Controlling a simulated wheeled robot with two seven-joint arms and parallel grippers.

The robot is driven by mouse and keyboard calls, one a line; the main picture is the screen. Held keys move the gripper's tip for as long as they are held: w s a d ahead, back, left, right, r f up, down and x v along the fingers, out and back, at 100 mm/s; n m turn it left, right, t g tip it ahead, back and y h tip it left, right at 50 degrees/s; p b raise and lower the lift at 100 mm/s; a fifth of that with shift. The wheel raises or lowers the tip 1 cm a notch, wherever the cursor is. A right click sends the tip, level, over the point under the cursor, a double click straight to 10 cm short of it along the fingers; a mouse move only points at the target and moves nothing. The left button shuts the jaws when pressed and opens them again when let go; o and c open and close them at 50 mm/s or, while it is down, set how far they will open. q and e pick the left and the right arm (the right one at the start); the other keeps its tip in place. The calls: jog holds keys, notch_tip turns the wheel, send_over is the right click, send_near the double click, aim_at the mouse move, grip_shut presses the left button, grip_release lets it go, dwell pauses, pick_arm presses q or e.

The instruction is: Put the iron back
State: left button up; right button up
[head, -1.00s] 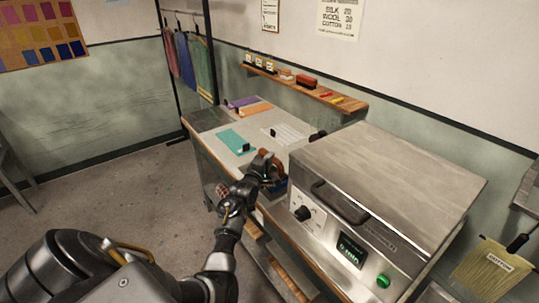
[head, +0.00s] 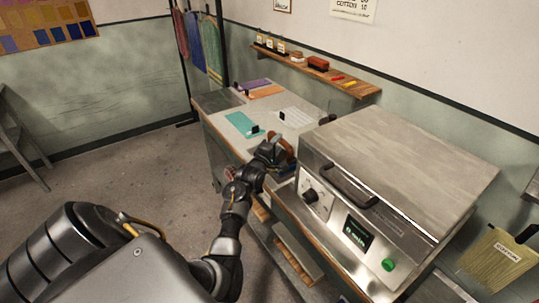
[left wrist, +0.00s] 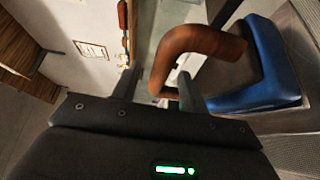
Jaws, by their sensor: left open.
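The iron has a brown curved handle and a blue body; both show large in the left wrist view, the handle (left wrist: 205,42) at the middle and the blue body (left wrist: 262,72) at the right. In the head view the iron's handle (head: 284,146) shows at the table's front edge, left of the steel press. My left gripper (head: 268,154) is beside it and hides part of the iron. The left wrist view shows its two fingers (left wrist: 160,82) apart, with the handle's free end near the gap. I cannot tell whether they touch. My right gripper is out of view.
The steel press (head: 400,170) with a black bar handle fills the table's right part. A teal cloth (head: 241,124) and other flat pieces lie behind the gripper. A wall shelf (head: 318,69) holds small jars and blocks.

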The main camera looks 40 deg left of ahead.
pick_arm(q)
jog(key=b+v, duration=0.1)
jog(key=v, duration=0.9)
jog(key=shift+s, duration=0.3)
